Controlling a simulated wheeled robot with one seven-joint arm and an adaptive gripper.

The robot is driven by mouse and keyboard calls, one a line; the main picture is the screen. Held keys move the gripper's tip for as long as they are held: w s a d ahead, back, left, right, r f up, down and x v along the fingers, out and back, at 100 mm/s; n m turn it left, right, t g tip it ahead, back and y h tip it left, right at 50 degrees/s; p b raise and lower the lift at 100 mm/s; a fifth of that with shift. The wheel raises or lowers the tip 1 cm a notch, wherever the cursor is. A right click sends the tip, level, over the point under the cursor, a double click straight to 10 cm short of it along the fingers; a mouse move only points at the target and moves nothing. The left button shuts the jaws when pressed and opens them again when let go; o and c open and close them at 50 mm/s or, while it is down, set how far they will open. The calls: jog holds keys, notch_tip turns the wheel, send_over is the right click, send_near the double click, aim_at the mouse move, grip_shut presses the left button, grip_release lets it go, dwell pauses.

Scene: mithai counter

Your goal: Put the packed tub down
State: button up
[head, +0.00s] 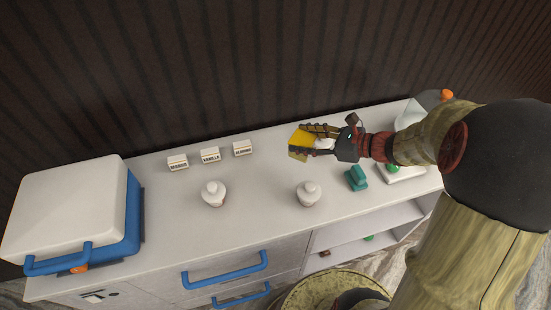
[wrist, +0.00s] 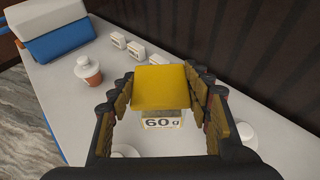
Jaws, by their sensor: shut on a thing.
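My gripper (head: 320,142) is shut on a small tub with a yellow lid (head: 300,138) and holds it above the white counter (head: 263,188). In the wrist view the tub (wrist: 160,122) sits between the two fingers of my gripper (wrist: 165,100). Its front carries a label reading "60 g", and its yellow lid faces the camera. The tub's lower part is partly hidden.
A white and blue cooler box (head: 65,205) stands at the left end. Label blocks (head: 210,155) stand at the back. Two white-topped jars (head: 213,193) (head: 308,193) and a teal object (head: 356,178) stand farther forward. Bare counter lies between the jars.

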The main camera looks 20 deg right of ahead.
jog(key=shift+w+a+f+b, duration=0.8)
jog(key=shift+w+f+b, duration=0.25)
jog(key=shift+w+f, duration=0.8)
jog(key=shift+w+a+f+b, duration=0.75)
jog(key=shift+w+f+b, duration=0.3)
jog(key=shift+w+f, duration=0.75)
jog(key=shift+w+a+f+b, duration=0.95)
jog(key=shift+w+f, duration=0.45)
jog(key=shift+f, duration=0.8)
jog(key=shift+d, duration=0.15)
jog(key=shift+f, duration=0.2)
jog(key=o, duration=1.1)
